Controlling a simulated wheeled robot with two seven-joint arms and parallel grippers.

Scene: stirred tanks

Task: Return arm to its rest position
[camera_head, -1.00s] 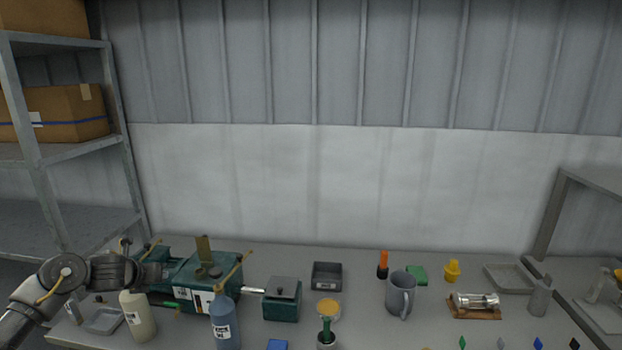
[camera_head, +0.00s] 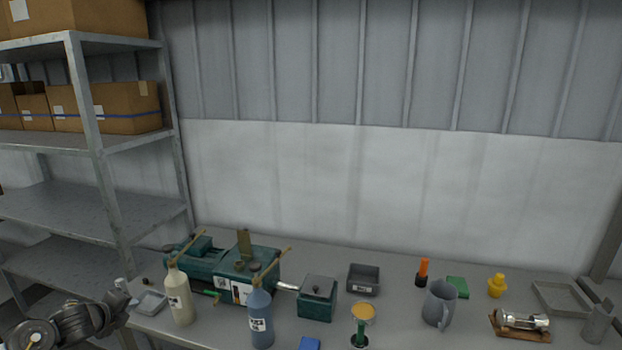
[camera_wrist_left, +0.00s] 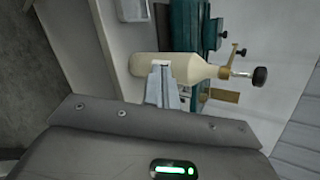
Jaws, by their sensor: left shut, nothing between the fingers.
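My left arm comes in at the lower left of the head view. Its gripper (camera_head: 122,285) is at the left end of the bench, left of a cream bottle (camera_head: 178,297) and above the bench's edge. In the left wrist view the gripper's fingers (camera_wrist_left: 161,80) are shut together with nothing between them. The cream bottle (camera_wrist_left: 150,66) shows just beyond the fingertips there; the head view shows a gap between them. My right gripper is in neither view.
A blue-grey bottle (camera_head: 261,318), a teal machine (camera_head: 262,266) and a small grey tray (camera_head: 152,303) are near on the bench. A metal shelf rack (camera_head: 110,205) with cardboard boxes (camera_head: 120,108) stands behind at the left. A grey mug (camera_head: 440,304) is farther right.

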